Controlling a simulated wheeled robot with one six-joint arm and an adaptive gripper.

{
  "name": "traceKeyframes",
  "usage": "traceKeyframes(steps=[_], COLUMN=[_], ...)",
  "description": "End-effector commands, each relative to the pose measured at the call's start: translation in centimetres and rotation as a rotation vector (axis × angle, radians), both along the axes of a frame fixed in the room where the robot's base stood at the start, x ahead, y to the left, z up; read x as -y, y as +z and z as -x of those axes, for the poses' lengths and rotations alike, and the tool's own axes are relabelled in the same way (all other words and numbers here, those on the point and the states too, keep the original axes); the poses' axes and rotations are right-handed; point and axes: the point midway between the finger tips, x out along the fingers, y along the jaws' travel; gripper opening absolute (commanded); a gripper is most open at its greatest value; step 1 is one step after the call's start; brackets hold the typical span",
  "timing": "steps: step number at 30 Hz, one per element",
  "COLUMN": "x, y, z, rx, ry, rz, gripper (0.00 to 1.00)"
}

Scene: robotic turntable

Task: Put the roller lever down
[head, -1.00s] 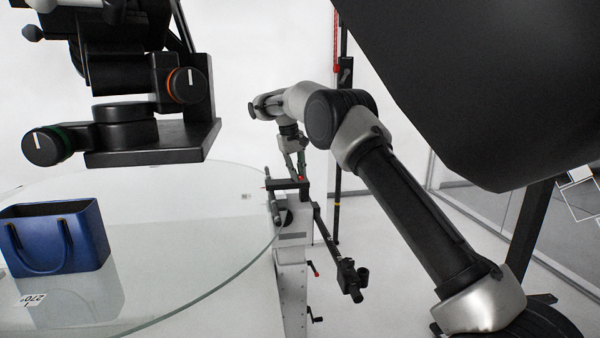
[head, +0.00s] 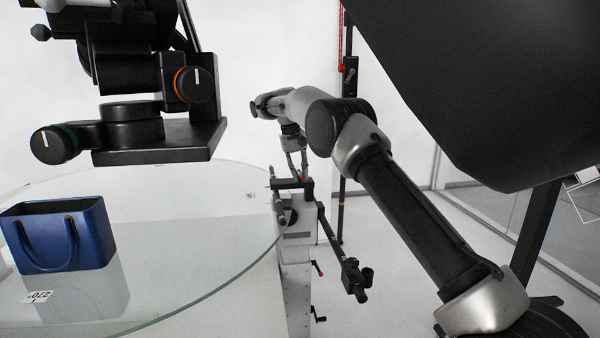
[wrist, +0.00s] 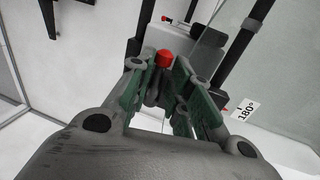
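The roller lever, as far as I can make it out, is the small red-tipped lever (wrist: 165,58) at the drive unit by the turntable's edge. Its red tip also shows in the head view (head: 300,178), just under my gripper (head: 297,163). In the wrist view, my gripper (wrist: 158,75) has its green-padded fingers spread on either side of the lever, with gaps beside the red tip. I cannot tell whether a finger touches it. The fingers hide the lower part of the lever.
The glass turntable (head: 190,270) fills the left, with a blue handbag (head: 65,235) on it. A black camera mount (head: 160,140) hangs upper left. A black bar (head: 340,250) extends from the grey drive unit (head: 297,240). A black upright post (head: 345,120) stands behind.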

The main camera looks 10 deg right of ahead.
Motion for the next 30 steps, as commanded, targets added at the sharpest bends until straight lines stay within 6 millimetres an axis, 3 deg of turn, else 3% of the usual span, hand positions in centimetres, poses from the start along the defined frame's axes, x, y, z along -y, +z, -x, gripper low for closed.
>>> traceKeyframes(steps=[14, 30], x=[0.3, 3.4], y=[0.1, 0.1], z=[0.1, -1.0], rx=[-0.002, 0.002], ry=[0.051, 0.83], rz=[0.002, 0.003], gripper=[0.33, 0.33])
